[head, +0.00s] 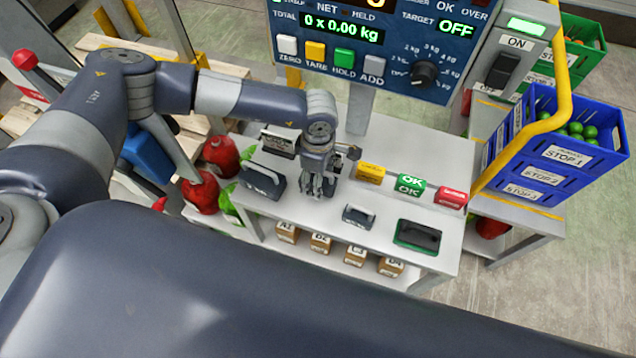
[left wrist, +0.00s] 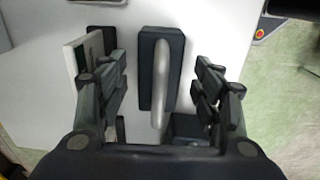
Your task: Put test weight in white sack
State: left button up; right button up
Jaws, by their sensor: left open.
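Dark test weights with handles stand on the white bench. A larger one (head: 264,181) is left of my left gripper (head: 318,185) in the head view, and a smaller one (head: 358,215) is to its right. My left gripper is open and points down over the bench. In the left wrist view, a dark weight with a pale grey bar handle (left wrist: 160,75) lies between the spread fingers (left wrist: 165,85), with gaps on both sides. A second dark block (left wrist: 186,128) is partly hidden near the right finger. I cannot make out a white sack. My right gripper is not in view.
A scale display (head: 375,45) reads 0 x 0.00 kg. Yellow, green and red blocks (head: 411,184) line the bench. A dark item lies on a green-edged pad (head: 418,250). Small boxes (head: 320,243) sit below. Red sacks (head: 200,192) are left; blue crates (head: 565,155) right.

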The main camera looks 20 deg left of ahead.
pick_arm(q)
jog(key=shift+f, duration=0.95)
jog(key=shift+w, duration=0.1)
jog(key=shift+c, duration=0.2)
jog(key=shift+r, duration=0.1)
grip_shut()
jog(key=shift+r, duration=0.15)
